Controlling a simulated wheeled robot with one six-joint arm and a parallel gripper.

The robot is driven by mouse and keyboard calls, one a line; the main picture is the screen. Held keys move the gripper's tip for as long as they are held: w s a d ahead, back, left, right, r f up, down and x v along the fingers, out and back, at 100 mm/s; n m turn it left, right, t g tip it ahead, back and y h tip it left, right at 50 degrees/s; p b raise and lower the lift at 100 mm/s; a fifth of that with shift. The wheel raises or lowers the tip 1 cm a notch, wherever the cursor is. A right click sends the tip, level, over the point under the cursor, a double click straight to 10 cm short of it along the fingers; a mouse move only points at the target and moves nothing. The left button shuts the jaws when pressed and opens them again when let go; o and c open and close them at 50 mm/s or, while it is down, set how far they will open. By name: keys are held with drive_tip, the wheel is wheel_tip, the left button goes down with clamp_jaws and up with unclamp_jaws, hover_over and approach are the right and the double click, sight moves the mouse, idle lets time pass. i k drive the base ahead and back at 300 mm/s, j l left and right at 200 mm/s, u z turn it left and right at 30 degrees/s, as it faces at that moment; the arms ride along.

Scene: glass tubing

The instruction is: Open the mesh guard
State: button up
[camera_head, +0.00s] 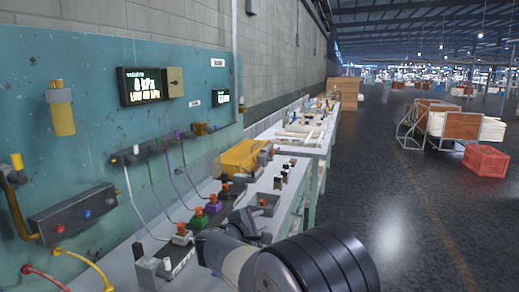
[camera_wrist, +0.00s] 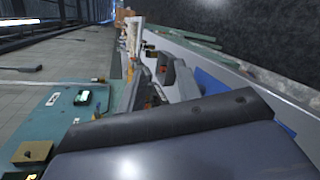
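A yellow-orange box-like cover (camera_head: 240,157) stands on the bench against the teal panel in the head view. It may be the mesh guard, but I cannot make out mesh on it, and it looks closed. My arm's grey wrist with black rings fills the bottom of the head view. My gripper (camera_head: 244,220) seems to be the dark part at its far end, low over the bench and nearer to the camera than the yellow cover. It appears apart from the cover. Its fingers are too unclear to tell open from shut. In the wrist view a dark grey bolted part of mine covers the bottom.
The teal panel (camera_head: 110,70) rises on the left with a lit display (camera_head: 143,86). Connectors (camera_head: 212,204) with coloured cables stand along the bench close to my wrist. A red crate (camera_head: 486,163) and a cart lie far right.

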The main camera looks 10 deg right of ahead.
sight(238, 156)
drive_tip(key=i+l+z, duration=0.35)
drive_tip(key=i, duration=0.35)
drive_tip(key=i+z, duration=0.35)
drive_tip(key=i, duration=0.3)
drive_tip(key=i+l+u, duration=0.1)
drive_tip(key=i+u, duration=0.3)
drive_tip(key=i+l+u, duration=0.25)
drive_tip(key=i+u, duration=0.15)
drive_tip(key=i+l+u, duration=0.7)
drive_tip(key=l+u, duration=0.15)
